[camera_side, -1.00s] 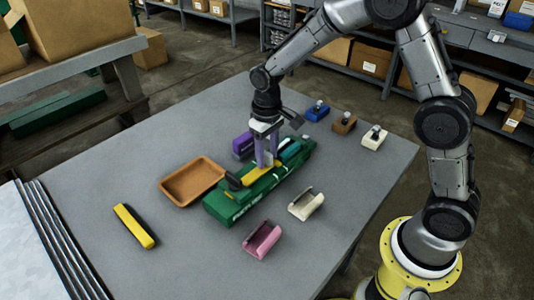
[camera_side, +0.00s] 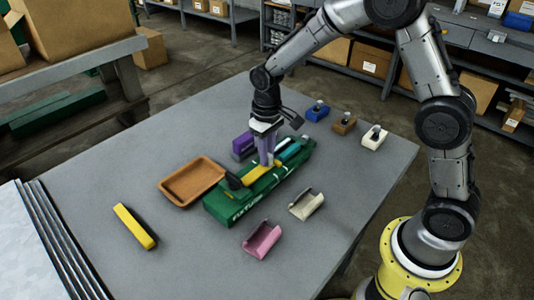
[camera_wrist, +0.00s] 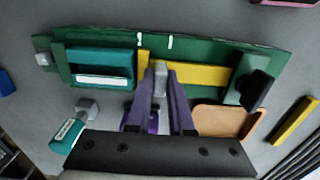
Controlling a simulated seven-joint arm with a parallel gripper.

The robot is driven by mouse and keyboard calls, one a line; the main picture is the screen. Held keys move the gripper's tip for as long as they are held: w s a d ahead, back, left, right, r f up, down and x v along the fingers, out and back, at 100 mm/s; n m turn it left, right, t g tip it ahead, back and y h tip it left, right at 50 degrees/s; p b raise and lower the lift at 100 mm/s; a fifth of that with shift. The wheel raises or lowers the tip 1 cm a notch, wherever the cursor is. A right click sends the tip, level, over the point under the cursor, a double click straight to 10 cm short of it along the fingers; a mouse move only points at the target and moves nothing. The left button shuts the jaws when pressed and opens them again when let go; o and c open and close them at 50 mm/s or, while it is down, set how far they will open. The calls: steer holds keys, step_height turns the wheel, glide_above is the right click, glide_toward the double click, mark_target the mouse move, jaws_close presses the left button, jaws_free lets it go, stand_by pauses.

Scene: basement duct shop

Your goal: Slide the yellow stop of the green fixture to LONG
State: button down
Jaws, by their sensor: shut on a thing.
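The green fixture (camera_side: 232,207) lies on the table; it also fills the top of the wrist view (camera_wrist: 210,52). Its yellow stop (camera_side: 255,178) is a long bar in the fixture's channel, also clear in the wrist view (camera_wrist: 205,75). A small grey post (camera_wrist: 161,72) stands at the stop's left part there. My gripper (camera_side: 266,162) has its purple fingers closed on this post, as the wrist view (camera_wrist: 161,88) shows. The stop's left end is near the left of two white marks (camera_wrist: 140,40) on the fixture. No mark's lettering is legible.
A teal block (camera_wrist: 100,65) sits at one end of the fixture and a black handle (camera_wrist: 257,88) at the other. A brown tray (camera_side: 178,200), a purple block (camera_side: 242,146), pink (camera_side: 262,240) and cream (camera_side: 306,205) channel pieces and a yellow-black bar (camera_side: 134,227) lie around it.

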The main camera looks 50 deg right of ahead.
mark_target(255, 173)
steer(key=shift+r, duration=0.1)
stand_by(0.6)
steer(key=shift+a, duration=2.3)
steer(key=c, duration=0.8)
jaws_free()
step_height(255, 173, up, 14)
